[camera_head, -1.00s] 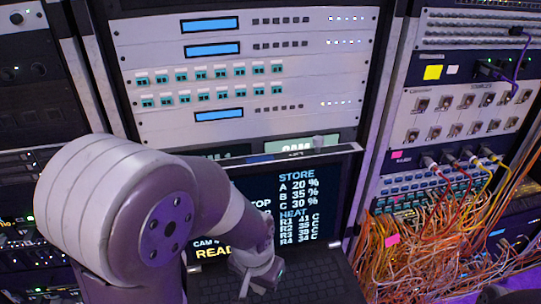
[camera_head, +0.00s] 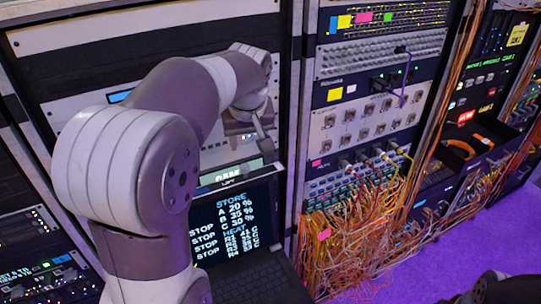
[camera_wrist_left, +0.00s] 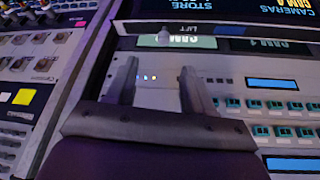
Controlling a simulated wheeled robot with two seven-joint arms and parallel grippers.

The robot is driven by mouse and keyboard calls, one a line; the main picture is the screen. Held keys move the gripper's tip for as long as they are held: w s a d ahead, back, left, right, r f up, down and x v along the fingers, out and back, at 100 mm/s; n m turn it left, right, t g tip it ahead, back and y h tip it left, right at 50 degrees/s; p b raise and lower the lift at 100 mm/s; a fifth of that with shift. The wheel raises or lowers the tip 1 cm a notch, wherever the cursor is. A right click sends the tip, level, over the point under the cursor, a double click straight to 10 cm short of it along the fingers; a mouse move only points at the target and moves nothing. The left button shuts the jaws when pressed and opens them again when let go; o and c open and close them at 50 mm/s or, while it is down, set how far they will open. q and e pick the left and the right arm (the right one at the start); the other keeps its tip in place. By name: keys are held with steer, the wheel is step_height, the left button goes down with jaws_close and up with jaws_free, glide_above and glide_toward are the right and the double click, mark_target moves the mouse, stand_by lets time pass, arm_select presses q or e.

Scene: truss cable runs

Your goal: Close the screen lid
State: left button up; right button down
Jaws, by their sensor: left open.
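The screen lid (camera_head: 235,216) stands open in the head view, a dark panel with white and blue text, above a dark keyboard base. My arm hides its left part. In the left wrist view the lid (camera_wrist_left: 235,14) appears upside down at the top, its rim marked "LIFT", with a small pale tab (camera_wrist_left: 163,38) at the edge. My left gripper (camera_head: 264,148) is above and behind the lid's top edge. In the left wrist view its two fingers (camera_wrist_left: 159,66) are apart with nothing between them, pointing toward the tab. They appear short of the rim.
Behind the lid is a grey rack panel (camera_wrist_left: 230,72) with teal connectors. To the right stands another rack (camera_head: 375,120) with a tangle of orange cables (camera_head: 350,235) spilling forward. Purple floor (camera_head: 490,240) is open at the right.

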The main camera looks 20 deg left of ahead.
mark_target(244, 167)
arm_select(q)
steer(key=p+x, duration=0.1)
steer(key=x, duration=0.3)
steer(key=p+x, duration=0.1)
steer(key=x, duration=0.7)
steer(key=shift+a+p, duration=0.3)
steer(key=shift+p, duration=0.1)
steer(key=shift+a+f, duration=0.1)
steer(key=shift+f, duration=0.2)
steer(key=shift+w+a+f, duration=0.1)
steer(key=shift+a+f, duration=0.1)
steer(key=shift+a, duration=0.05)
jaws_close()
arm_select(e)
steer(key=shift+w+a+r, duration=0.1)
steer(key=shift+a+r, duration=0.2)
steer(key=shift+r, duration=0.3)
steer(key=shift+w+a+r, duration=0.1)
steer(key=shift+a+r, duration=0.15)
steer(key=shift+r, duration=0.3)
